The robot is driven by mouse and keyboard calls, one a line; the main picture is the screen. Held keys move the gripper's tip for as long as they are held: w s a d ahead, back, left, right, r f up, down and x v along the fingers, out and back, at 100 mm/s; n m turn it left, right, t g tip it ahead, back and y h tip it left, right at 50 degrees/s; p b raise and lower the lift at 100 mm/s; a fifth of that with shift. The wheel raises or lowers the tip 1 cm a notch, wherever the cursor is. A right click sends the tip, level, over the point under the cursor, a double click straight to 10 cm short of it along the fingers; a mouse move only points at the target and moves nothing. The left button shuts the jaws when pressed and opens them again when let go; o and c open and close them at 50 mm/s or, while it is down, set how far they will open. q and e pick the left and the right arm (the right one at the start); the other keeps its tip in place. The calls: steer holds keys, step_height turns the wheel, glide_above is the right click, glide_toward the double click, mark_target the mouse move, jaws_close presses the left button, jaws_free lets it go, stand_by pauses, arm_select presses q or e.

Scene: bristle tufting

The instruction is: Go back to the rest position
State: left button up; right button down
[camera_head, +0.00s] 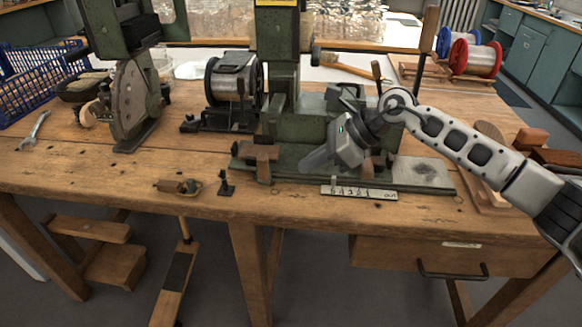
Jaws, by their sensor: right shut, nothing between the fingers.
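My right gripper (318,160) is at the end of the arm that comes in from the right. It hangs over the front of the green tufting machine (285,128), in front of its upright column. Its fingers point down and to the left and look shut, with nothing seen between them. The gripper hides part of the machine's bed and fixture. I cannot tell whether it touches the machine. My left arm and gripper are not in view.
The wooden bench (80,160) carries a green wheel machine (131,100), a wire spool (232,80), a blue crate (40,75), a wrench (35,130) and a numbered metal strip (358,192). Wooden blocks (532,140) lie at the right. The bench's front left is mostly clear.

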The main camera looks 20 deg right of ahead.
steer(key=v, duration=0.8)
steer(key=s+a+m+t+y+p, duration=0.1)
steer(key=s+a+m+t+y, duration=0.15)
steer(key=a+m+y, duration=0.4)
steer(key=s+a+m+t+y+p, duration=0.2)
steer(key=s+a+m+y, duration=0.1)
steer(key=a+m, duration=0.5)
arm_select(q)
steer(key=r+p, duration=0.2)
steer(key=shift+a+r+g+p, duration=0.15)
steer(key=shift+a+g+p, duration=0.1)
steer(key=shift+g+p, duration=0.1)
arm_select(e)
steer(key=s+d+f+m+t+h, duration=0.1)
steer(key=s+f+m+h, duration=0.6)
steer(key=m, duration=0.9)
steer(key=s+d+f+m+t+h, duration=0.1)
steer(key=s+d+f+m+h, duration=0.3)
steer(key=m, duration=1.3)
steer(key=s+f+h, duration=0.4)
steer(key=s+f, duration=0.1)
steer(key=f, duration=0.2)
steer(key=shift+d, duration=0.2)
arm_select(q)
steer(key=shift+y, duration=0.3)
arm_select(e)
steer(key=shift+f+t, duration=0.1)
steer(key=shift+t, duration=0.25)
